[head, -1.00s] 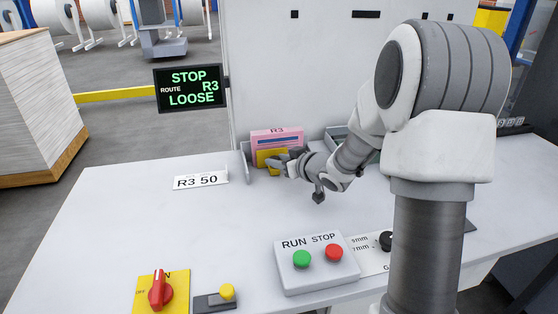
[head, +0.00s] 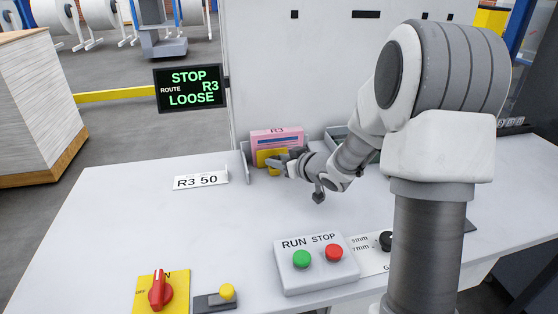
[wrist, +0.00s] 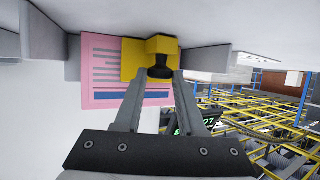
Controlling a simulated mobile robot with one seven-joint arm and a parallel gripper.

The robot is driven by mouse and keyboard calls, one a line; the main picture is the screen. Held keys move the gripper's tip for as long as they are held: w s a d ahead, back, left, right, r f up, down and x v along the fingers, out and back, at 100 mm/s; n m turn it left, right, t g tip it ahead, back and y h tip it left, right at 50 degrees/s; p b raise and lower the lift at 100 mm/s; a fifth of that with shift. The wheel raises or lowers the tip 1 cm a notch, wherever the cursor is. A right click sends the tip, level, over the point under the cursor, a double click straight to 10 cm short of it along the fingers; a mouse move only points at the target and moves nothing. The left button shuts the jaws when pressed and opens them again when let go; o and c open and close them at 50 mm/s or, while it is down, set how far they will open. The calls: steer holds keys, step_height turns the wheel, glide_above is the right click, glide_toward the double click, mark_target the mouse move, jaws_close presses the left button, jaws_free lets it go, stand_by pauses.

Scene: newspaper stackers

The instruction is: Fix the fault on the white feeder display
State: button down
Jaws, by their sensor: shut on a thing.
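The black display (head: 190,88) beside the white panel reads "STOP ROUTE R3 LOOSE" in green. The pink stack (head: 278,135) marked R3 stands at the back of the white table against the panel; it also shows in the wrist view (wrist: 100,85). A yellow block (head: 264,157) sits at the stack's front face. In the wrist view my gripper (wrist: 161,78) has its fingers at the yellow block (wrist: 135,52) and is closed on its dark lower part. In the head view my gripper (head: 284,164) partly covers the block.
A sign "R3 50" (head: 200,180) stands left of the stack. A box (head: 316,262) with green RUN and red STOP buttons, a red rotary switch (head: 158,290) and a yellow button (head: 227,292) line the front. A grey tray (head: 340,134) lies right of the stack. The middle table is clear.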

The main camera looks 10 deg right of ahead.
steer(key=shift+r, duration=0.1)
steer(key=shift+w+p, duration=0.15)
steer(key=shift+p, duration=0.25)
steer(key=shift+w, duration=0.1)
steer(key=c, duration=0.5)
jaws_free()
steer(key=p+v, duration=0.4)
steer(key=v, duration=1.3)
steer(key=shift+d, duration=0.2)
